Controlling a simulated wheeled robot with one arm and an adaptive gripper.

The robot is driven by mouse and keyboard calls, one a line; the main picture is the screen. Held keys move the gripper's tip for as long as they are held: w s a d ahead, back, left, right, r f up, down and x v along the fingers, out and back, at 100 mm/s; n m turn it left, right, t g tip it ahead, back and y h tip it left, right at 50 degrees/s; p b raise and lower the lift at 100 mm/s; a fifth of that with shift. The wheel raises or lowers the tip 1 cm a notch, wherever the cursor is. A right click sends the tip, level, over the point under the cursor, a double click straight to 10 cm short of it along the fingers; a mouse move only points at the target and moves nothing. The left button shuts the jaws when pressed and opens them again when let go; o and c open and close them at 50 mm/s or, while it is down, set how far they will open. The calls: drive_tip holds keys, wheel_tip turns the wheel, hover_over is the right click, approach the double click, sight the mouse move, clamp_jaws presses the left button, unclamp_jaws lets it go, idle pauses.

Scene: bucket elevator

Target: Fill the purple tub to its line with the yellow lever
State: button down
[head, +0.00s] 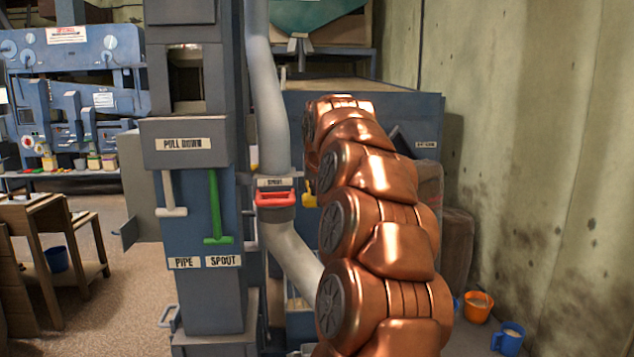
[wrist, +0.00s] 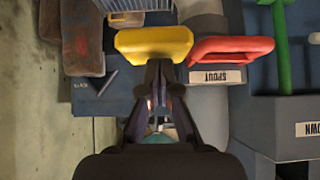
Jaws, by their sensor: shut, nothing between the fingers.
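The yellow lever (wrist: 153,45) is a wide handle in the wrist view, which is upside down. My gripper (wrist: 162,68) is shut and empty, its fingertips right at the handle's edge; I cannot tell whether they touch. In the head view only a small part of the yellow lever (head: 310,195) shows left of my copper arm, which hides my gripper there. A red lever (head: 275,199) is beside it on the pipe labelled SPOUT and also shows in the wrist view (wrist: 232,48). I cannot make out a purple tub in either view.
A green handle (head: 218,222) and a white handle (head: 172,195) hang under the PULL DOWN box (head: 185,143). An orange bucket (head: 478,307) and a blue bucket (head: 508,338) stand on the floor by the right wall. A grey pipe (head: 268,90) runs down the column.

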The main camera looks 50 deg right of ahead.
idle(0.4)
drive_tip(key=f+t+b, duration=0.1)
drive_tip(key=f+b, duration=0.1)
drive_tip(key=b, duration=0.2)
drive_tip(key=f+t+h+b, duration=0.1)
drive_tip(key=f+b, duration=0.2)
drive_tip(key=b, duration=0.2)
drive_tip(key=shift+s+a+f+h, duration=0.1)
drive_tip(key=shift+s+f+h, duration=0.1)
drive_tip(key=shift+h, duration=0.1)
drive_tip(key=f+t+b, duration=0.1)
drive_tip(key=f+b, duration=0.1)
drive_tip(key=b, duration=0.1)
drive_tip(key=f+h+b, duration=0.1)
drive_tip(key=b, duration=0.3)
drive_tip(key=shift+w+f+t+b, duration=0.2)
drive_tip(key=shift+f+t+b, duration=0.1)
drive_tip(key=shift+f+t, duration=0.1)
drive_tip(key=shift+f, duration=0.8)
drive_tip(key=s+a+r+p, duration=0.1)
drive_tip(key=s+a+r, duration=0.6)
drive_tip(key=r, duration=0.3)
drive_tip(key=shift+s+h, duration=0.4)
drive_tip(key=shift+s, duration=0.35)
